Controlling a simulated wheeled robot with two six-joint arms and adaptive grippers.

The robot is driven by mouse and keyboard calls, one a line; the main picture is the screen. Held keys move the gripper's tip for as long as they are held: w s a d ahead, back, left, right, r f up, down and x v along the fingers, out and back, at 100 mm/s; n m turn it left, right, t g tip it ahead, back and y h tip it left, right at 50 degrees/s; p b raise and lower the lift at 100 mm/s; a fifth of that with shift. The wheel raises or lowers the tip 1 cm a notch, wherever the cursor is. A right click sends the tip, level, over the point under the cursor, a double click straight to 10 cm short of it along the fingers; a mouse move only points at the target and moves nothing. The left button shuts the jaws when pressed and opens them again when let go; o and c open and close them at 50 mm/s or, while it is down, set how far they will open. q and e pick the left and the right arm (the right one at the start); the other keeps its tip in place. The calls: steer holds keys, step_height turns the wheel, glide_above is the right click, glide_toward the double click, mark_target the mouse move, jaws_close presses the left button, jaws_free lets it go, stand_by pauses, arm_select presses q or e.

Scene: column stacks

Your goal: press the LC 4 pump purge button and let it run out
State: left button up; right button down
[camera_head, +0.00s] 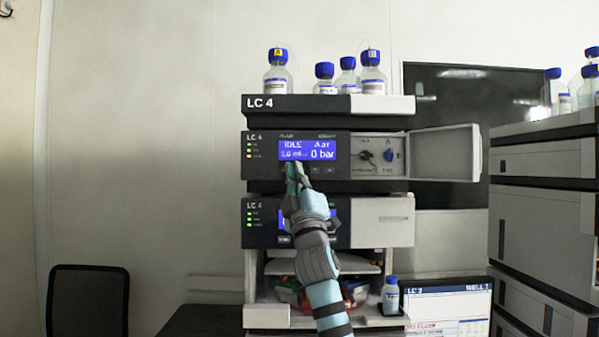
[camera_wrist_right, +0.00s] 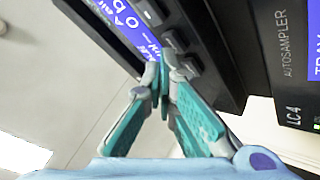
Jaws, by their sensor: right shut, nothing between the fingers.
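The LC 4 pump module (camera_head: 262,170) is the upper unit of the stack in the head view. Its blue display (camera_head: 307,150) reads IDLE and 0 bar. A row of small dark buttons (camera_head: 329,171) runs under the display; buttons (camera_wrist_right: 176,40) also show in the right wrist view. My right gripper (camera_head: 293,168) is shut and empty, its tips at the left part of this row. In the right wrist view the tips (camera_wrist_right: 160,68) meet close to the panel beside the buttons. Which button they cover, and whether they touch it, I cannot tell. My left gripper is not in view.
The pump's door (camera_head: 445,153) stands open to the right, baring a panel with a blue knob (camera_head: 389,156). Blue-capped bottles (camera_head: 278,75) stand on top. The autosampler (camera_wrist_right: 290,60) sits below.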

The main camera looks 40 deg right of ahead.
steer(key=shift+w+d, duration=0.25)
steer(key=shift+w, duration=0.05)
stand_by(0.9)
steer(key=shift+s+a, duration=0.5)
steer(key=shift+s, duration=0.15)
steer(key=s+a, duration=0.1)
steer(key=s, duration=0.1)
steer(key=s+a+p, duration=0.1)
steer(key=s+a, duration=0.1)
stand_by(0.4)
stand_by(0.7)
